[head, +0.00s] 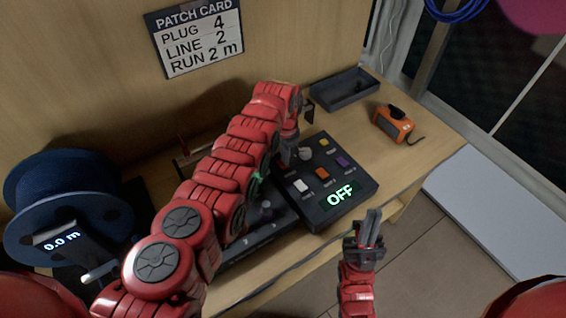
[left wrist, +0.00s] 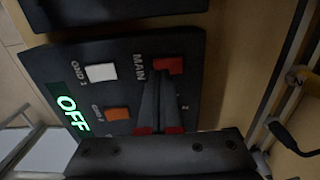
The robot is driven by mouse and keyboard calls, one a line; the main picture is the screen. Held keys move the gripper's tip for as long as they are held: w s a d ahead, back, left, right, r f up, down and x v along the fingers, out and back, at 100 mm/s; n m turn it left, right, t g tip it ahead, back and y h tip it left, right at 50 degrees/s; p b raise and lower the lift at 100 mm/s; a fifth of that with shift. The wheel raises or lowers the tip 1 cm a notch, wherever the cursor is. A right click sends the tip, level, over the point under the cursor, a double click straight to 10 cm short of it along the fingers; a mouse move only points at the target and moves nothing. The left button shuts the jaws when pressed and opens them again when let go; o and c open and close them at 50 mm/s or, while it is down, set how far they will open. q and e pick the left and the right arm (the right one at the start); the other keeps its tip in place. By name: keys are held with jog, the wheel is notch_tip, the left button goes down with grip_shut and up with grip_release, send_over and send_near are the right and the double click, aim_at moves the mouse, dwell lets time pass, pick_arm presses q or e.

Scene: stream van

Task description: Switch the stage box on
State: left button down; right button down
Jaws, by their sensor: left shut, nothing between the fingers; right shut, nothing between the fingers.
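The stage box (head: 318,213) is a dark box on the bench, with a green display (head: 340,195) reading OFF. White (head: 300,186), orange (head: 322,174), yellow (head: 324,142) and purple (head: 342,160) buttons show on its top. In the left wrist view, a red switch (left wrist: 170,65) sits beside the label MAIN; my left arm hides it in the head view. My left gripper (head: 288,152) points down over the box. Its shut fingertips (left wrist: 160,76) overlap the red switch; I cannot tell if they touch. My right gripper (head: 372,216) is shut and empty before the bench.
A blue cable reel (head: 62,185) with a 0.0 m readout stands at the left. A dark open tray (head: 343,90) and an orange device (head: 392,123) lie at the back right. A patch card (head: 197,38) hangs on the wall. Bench right of the box is clear.

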pick_arm(q)
jog(key=shift+f+b, duration=0.9)
jog(key=shift+f, duration=0.05)
dwell(0.5)
jog(key=shift+r, duration=0.15)
notch_tip(320, 180, up, 5)
jog(key=p, duration=0.4)
jog(key=shift+r+p, duration=0.7)
jog(key=shift+r, duration=0.25)
jog(key=shift+f, duration=0.1)
